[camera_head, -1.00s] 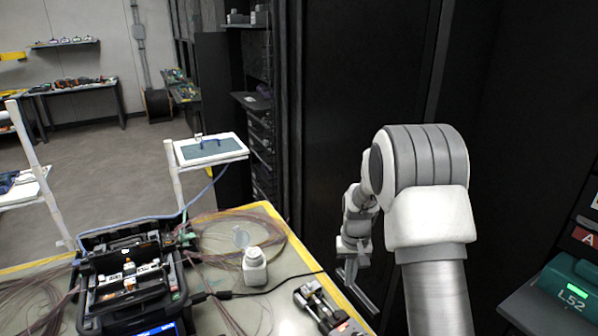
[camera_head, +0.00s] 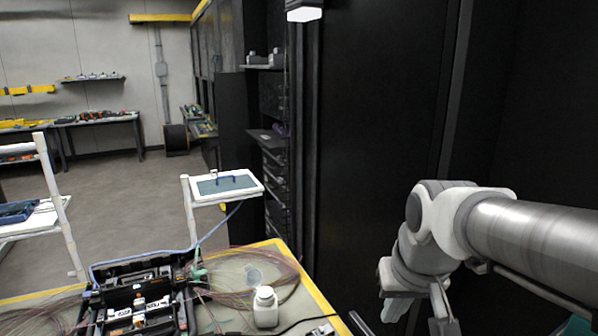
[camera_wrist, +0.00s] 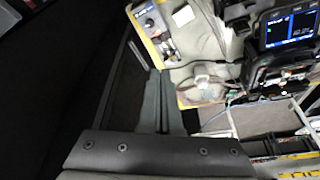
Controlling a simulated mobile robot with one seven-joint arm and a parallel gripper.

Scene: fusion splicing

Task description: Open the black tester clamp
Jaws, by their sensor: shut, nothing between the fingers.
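A small grey device with dark and metallic parts (camera_wrist: 152,28) lies near the yellow table edge in the wrist view. It may carry the black tester clamp, but I cannot tell the clamp or its state. In the head view only a sliver of this device (camera_head: 320,329) shows at the bottom edge. My gripper (camera_wrist: 158,76) is shut and empty, its dark fingers together beside the table edge and apart from the device. In the head view my arm is at the right, off the table, its lower end partly cut off.
A black splicer (camera_head: 135,303) with its screen (camera_wrist: 290,28) in the wrist view stands on the table. A white bottle (camera_head: 265,307) and loose fibre coils lie right of it. A tall black cabinet (camera_head: 385,120) stands behind my arm. A green device (camera_head: 577,326) shows at lower right.

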